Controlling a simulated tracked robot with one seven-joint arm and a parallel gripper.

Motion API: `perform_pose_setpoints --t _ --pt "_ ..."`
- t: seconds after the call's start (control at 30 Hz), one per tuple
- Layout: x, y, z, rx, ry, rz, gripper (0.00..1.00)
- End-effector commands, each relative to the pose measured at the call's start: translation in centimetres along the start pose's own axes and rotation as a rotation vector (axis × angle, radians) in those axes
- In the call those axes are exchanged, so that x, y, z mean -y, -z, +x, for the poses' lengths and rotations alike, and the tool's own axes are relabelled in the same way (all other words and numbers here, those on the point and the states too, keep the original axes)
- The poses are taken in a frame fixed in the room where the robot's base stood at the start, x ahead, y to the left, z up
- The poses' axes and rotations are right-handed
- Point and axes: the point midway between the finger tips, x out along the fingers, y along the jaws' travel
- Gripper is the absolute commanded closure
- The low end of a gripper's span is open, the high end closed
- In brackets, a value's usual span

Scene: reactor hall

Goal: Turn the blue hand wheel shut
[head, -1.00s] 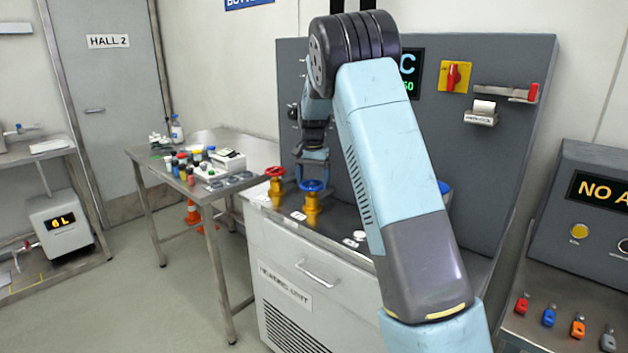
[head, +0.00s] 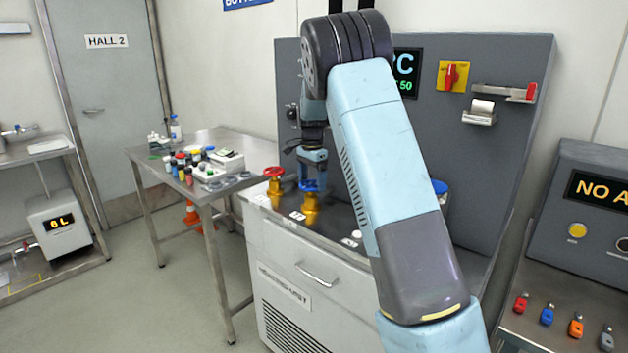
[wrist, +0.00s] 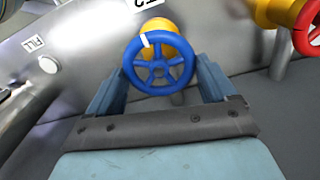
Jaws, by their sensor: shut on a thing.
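The blue hand wheel (head: 311,186) sits on a brass valve body (head: 311,204) on top of the grey cabinet unit. In the wrist view the blue hand wheel (wrist: 158,62) lies between my two fingers, with a white mark at the upper left of its rim. My gripper (head: 312,172) is above the wheel and reaches down to it. In the wrist view my gripper (wrist: 158,80) is shut on the wheel's rim from both sides. In the head view my arm stands in front of part of the panel.
A red hand wheel (head: 274,172) on a similar brass valve stands close to the left of the blue one. A steel table (head: 255,150) with bottles and small items is further left. The grey upright panel (head: 500,150) rises behind the valves.

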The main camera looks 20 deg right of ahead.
Motion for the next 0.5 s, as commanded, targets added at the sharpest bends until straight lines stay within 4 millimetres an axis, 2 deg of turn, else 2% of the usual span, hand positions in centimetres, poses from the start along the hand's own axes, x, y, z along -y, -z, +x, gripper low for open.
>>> perform_pose_setpoints --t 0.03,0.3,0.33,0.5 --pt "0.41 -0.48 -0.04 0.003 0.007 -0.004 0.46" --pt "0.46 -0.57 -0.03 0.004 0.007 -0.006 0.46" --pt "0.47 -0.57 -0.03 0.004 0.007 -0.006 0.15" --pt "0.35 -0.42 -0.02 0.003 0.005 -0.004 0.00"
